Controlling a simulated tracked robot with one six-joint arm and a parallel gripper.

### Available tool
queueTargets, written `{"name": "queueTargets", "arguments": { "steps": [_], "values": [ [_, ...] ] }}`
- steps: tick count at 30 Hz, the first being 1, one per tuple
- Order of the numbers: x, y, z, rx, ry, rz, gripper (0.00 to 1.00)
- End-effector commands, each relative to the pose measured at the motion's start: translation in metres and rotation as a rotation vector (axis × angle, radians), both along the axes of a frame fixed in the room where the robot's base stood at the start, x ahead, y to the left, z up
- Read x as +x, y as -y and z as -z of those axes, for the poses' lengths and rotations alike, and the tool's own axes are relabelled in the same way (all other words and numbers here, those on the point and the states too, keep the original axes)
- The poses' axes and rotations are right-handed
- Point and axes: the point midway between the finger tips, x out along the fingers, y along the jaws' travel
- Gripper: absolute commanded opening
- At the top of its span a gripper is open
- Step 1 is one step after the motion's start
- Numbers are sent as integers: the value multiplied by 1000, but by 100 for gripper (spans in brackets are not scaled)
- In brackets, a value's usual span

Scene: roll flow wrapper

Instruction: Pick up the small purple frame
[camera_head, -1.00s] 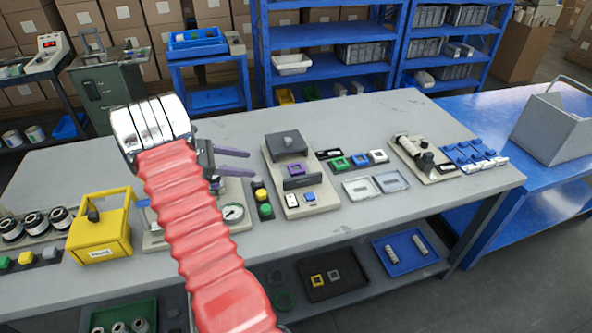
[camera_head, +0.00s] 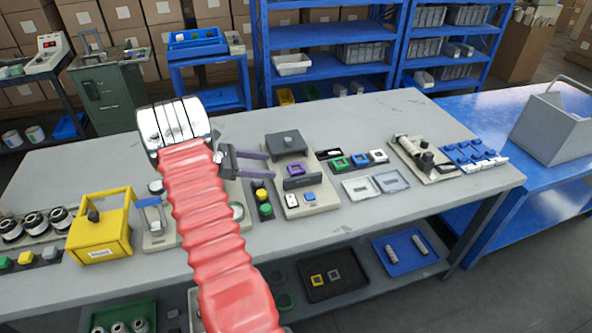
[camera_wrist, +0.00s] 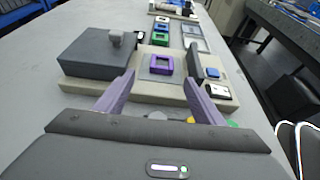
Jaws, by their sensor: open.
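The small purple frame (camera_head: 296,169) sits on the beige base of a device on the table, between a grey block with a knob and an upright dark plate. In the wrist view the purple frame (camera_wrist: 160,65) lies ahead of my gripper, roughly between the lines of its fingers. My gripper (camera_head: 271,165) is open and empty, its two purple fingers pointing right toward the device. In the wrist view my gripper (camera_wrist: 160,95) shows its fingers spread, short of the frame and not touching it.
The grey knobbed block (camera_head: 286,144) and the dark upright plate (camera_head: 300,182) flank the frame. Green, blue and white frames (camera_head: 359,160) lie to the right. Round yellow and green buttons (camera_head: 264,203) stand just left of the device. A yellow box (camera_head: 100,237) stands further left.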

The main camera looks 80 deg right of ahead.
Motion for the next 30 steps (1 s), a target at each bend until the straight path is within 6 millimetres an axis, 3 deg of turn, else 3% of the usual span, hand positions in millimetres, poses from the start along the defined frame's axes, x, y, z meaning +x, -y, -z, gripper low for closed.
{"name": "queueTargets", "arguments": {
  "steps": [6, 20, 30],
  "values": [
    [-23, 13, 11, 1, -1, 1, 62],
    [-28, 16, 13, 1, 0, 0, 62],
    [-62, 32, 28, 1, -1, 1, 62]
  ]
}}
